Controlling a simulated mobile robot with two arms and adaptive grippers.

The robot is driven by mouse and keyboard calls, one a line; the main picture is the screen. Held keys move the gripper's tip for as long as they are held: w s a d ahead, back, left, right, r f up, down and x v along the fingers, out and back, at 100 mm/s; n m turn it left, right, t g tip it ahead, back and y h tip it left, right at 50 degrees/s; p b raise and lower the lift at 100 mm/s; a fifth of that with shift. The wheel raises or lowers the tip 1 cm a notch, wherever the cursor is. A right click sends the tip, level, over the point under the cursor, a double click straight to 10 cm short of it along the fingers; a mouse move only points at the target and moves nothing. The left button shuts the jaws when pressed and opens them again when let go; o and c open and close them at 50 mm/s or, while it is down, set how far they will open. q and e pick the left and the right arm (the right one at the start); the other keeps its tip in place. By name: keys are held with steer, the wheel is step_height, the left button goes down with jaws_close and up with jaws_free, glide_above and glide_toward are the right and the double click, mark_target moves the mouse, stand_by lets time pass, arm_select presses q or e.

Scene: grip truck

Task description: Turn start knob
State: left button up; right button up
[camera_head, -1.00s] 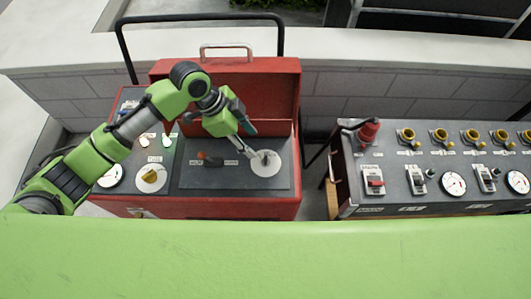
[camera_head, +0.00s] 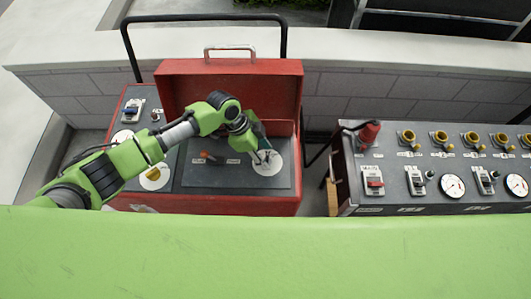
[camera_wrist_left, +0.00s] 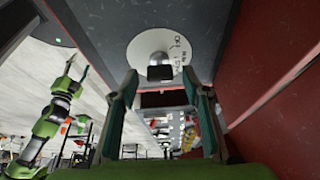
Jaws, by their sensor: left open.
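The start knob (camera_wrist_left: 160,72) is a dark grip on a round white plate with printed marks, seen in the left wrist view. In the head view the white plate (camera_head: 272,166) lies at the right of the red box's dark panel (camera_head: 225,177). There my gripper partly covers the knob. My left gripper (camera_head: 264,156) is over the plate. In the left wrist view the open fingers of the left gripper (camera_wrist_left: 160,82) stand on either side of the knob. I cannot tell whether they touch it.
The red box's raised lid (camera_head: 230,85) stands behind the panel. An orange-red switch (camera_head: 206,155) and a yellow knob (camera_head: 153,174) lie left of the plate. A second console (camera_head: 440,175) with switches, gauges and yellow-ringed sockets stands to the right, across a gap.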

arm_select(q)
steer(key=shift+d+f, duration=0.2)
steer(key=shift+f, duration=0.25)
steer(key=c, duration=1.1)
